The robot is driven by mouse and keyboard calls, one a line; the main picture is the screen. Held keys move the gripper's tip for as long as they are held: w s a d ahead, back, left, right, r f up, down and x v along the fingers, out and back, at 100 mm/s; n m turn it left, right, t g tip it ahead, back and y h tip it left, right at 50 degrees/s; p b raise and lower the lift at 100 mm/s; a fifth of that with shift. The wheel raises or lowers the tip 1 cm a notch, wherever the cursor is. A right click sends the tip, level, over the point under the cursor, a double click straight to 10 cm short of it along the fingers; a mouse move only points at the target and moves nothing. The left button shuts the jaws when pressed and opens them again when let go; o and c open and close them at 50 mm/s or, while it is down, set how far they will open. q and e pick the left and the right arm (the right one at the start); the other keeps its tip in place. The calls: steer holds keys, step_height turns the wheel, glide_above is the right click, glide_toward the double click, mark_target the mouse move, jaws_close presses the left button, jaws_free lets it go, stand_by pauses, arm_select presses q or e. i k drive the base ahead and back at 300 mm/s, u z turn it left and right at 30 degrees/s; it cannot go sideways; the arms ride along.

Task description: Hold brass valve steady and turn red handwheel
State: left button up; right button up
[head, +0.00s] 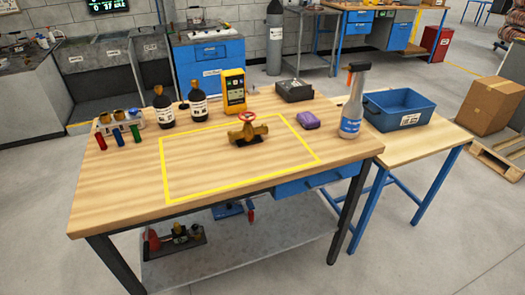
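The brass valve (249,135) lies on the wooden workbench, inside the yellow outlined rectangle, near its back edge and right of its middle. Its body runs roughly left to right. The red handwheel (247,117) sits on top of the valve and faces up. Nothing touches the valve or the handwheel. Neither of my grippers shows in the head view.
On the workbench (110,200) stand dark bottles (198,108), a yellow meter (234,92), a black box (294,91), a purple item (308,121) and a spray bottle (353,105). A blue bin (398,108) is on the right side table. The front of the bench is clear.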

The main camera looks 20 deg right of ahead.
mark_target(247, 116)
steer(key=u, duration=0.05)
steer(key=k, duration=0.15)
steer(key=z, duration=1.2)
steer(key=i, duration=1.4)
